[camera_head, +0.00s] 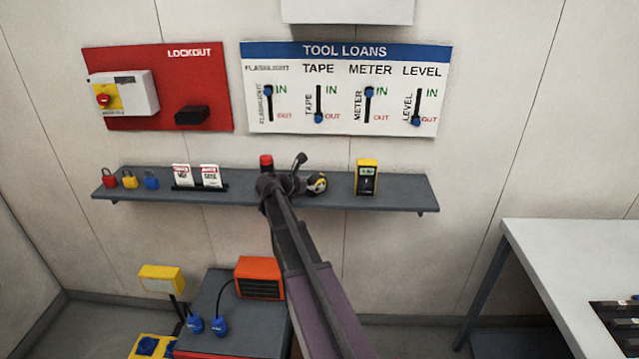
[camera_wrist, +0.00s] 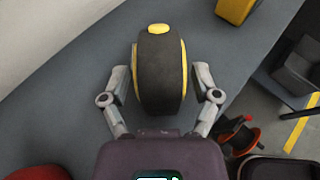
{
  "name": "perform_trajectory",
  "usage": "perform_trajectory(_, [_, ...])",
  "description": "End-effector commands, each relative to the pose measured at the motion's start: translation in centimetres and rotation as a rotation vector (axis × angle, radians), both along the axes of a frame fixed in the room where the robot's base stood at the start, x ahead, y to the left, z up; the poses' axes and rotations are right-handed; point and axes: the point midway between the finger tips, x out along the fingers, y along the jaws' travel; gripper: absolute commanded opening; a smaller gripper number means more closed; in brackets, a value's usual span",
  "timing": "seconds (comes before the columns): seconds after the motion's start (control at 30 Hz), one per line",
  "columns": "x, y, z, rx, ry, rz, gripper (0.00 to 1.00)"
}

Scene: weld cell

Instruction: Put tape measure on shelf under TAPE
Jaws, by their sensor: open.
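The tape measure (camera_head: 317,183) is black and yellow and stands on the grey shelf (camera_head: 400,193), below the TAPE label (camera_head: 318,69) of the loans board. In the wrist view the tape measure (camera_wrist: 158,80) is upright between the two fingers of my gripper (camera_wrist: 160,90). The fingers are spread, one on each side, with the left fingertip very close to it; I cannot tell whether they touch. In the head view my gripper (camera_head: 297,168) reaches the shelf just left of the tape measure. The TAPE slider knob (camera_head: 318,118) is down at OUT.
A red-topped item (camera_head: 266,160) stands close left of my gripper, partly hidden by my arm. A yellow meter (camera_head: 367,176) stands to the right. Padlocks (camera_head: 130,180) and tag cards (camera_head: 209,176) are at the left. The shelf's right end is clear.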

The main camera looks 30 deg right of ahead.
Motion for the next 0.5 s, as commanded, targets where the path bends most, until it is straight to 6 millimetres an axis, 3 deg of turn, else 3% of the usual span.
perform_trajectory(0.5, [-1.1,7.4,3.4,-0.001,0.000,0.001,0.79])
